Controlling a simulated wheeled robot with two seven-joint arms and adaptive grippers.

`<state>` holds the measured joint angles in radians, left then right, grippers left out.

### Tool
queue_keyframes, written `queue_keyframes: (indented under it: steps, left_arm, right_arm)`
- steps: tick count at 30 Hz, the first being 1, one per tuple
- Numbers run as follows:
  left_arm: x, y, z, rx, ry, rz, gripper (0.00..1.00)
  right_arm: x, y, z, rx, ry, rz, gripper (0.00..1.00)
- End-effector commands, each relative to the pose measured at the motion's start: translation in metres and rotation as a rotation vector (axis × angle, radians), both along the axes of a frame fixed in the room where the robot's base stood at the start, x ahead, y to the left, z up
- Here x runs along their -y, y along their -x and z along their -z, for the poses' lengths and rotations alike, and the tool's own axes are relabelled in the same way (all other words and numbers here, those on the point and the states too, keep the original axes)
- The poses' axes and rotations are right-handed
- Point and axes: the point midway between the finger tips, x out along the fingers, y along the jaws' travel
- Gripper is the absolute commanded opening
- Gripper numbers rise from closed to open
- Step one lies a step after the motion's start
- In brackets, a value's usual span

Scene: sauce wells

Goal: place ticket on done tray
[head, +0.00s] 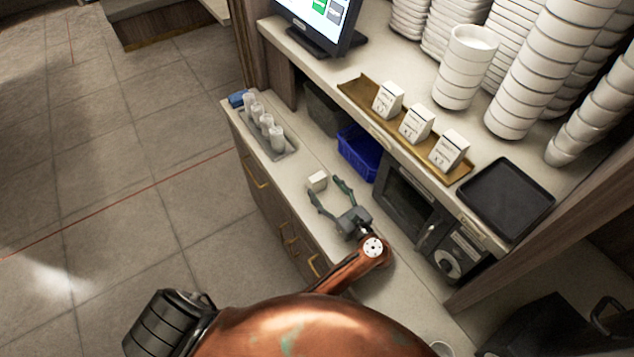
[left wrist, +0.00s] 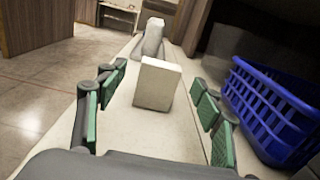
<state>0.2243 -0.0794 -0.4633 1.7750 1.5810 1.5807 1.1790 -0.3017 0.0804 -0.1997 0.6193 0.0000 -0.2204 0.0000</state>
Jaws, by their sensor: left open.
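A small plain white block (head: 317,181) stands on the lower counter; I see no print on its visible faces. It also shows in the left wrist view (left wrist: 157,83), ahead and between the finger pads, apart from both. My left gripper (head: 326,189) is open and empty just short of it. Three printed white tickets (head: 417,122) stand in a row on a long brown tray (head: 352,90) on the upper shelf. A black square tray (head: 506,171) lies empty at that shelf's right end. My right gripper is not in view.
A blue basket (head: 359,153) stands right of the block, under the shelf. A holder with several pale bottles (head: 266,122) is at the counter's far end. Stacked white bowls (head: 540,66) crowd the shelf's back. A monitor (head: 315,22) stands at its far left.

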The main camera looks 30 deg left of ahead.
Motion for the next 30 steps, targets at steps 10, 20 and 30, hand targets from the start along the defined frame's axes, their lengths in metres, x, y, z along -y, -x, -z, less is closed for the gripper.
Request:
queue_keyframes:
  steps: [10,20,30]
  left_arm:
    - [-0.04,-0.024,-0.002,0.003,-0.004,0.0,0.61]
    - [-0.049,-0.029,0.0,0.0,-0.002,0.0,0.61]
    - [-0.049,-0.029,0.0,0.0,-0.002,0.0,0.4]
  right_arm:
    - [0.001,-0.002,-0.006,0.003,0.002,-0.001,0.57]
    - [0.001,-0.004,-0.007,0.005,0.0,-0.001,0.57]
    - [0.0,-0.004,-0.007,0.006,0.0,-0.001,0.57]
